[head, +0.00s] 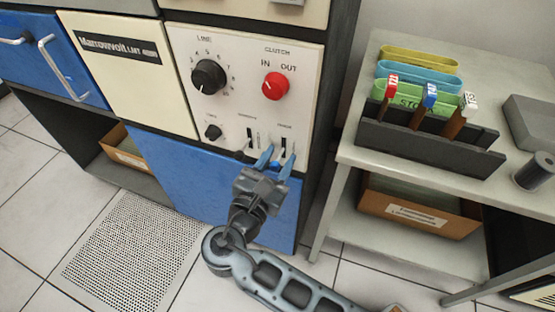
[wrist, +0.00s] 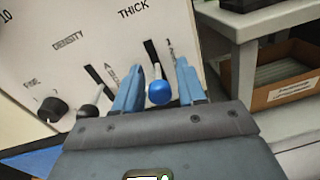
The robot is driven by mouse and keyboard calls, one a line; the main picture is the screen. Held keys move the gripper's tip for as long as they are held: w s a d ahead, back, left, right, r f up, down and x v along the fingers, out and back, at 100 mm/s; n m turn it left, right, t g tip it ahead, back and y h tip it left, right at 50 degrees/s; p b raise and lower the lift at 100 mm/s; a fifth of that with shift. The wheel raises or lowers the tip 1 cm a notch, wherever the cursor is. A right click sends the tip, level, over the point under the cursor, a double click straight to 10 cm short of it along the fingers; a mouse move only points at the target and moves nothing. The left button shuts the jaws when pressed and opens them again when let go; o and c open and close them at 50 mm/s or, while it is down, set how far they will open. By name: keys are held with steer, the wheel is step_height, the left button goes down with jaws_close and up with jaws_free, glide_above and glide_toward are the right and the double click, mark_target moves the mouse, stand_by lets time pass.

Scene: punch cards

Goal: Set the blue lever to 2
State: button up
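The blue lever's round knob (wrist: 159,92) sits low in the right-hand slot of the control panel, below the printed word THICK in the wrist view. In the head view the knob (head: 275,165) is small and partly hidden by my gripper (head: 275,160). My gripper, also in the wrist view (wrist: 158,72), has its blue fingers apart, one on each side of the knob. Small gaps seem to show between knob and fingers, so it looks open and not clamped.
A black-knobbed lever (wrist: 88,112) stands in the slot just left, close to my left finger. A black dial (head: 208,77), a red IN/OUT knob (head: 275,86) and a small dial (head: 213,132) are on the panel. A grey table (head: 352,146) with a card rack (head: 425,143) stands right.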

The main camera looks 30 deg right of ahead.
jaws_close()
stand_by(0.3)
steer(key=r+p, duration=0.1)
steer(key=p, duration=0.2)
steer(key=shift+r, duration=0.1)
steer(key=r+g+y+p, duration=0.1)
steer(key=p, duration=0.3)
steer(key=shift+d+y+p, duration=0.1)
steer(key=shift+y+p, duration=0.2)
steer(key=shift+p, duration=0.75)
steer(key=shift+f+y, duration=0.1)
steer(key=shift+y, duration=0.2)
steer(key=shift+f, duration=0.1)
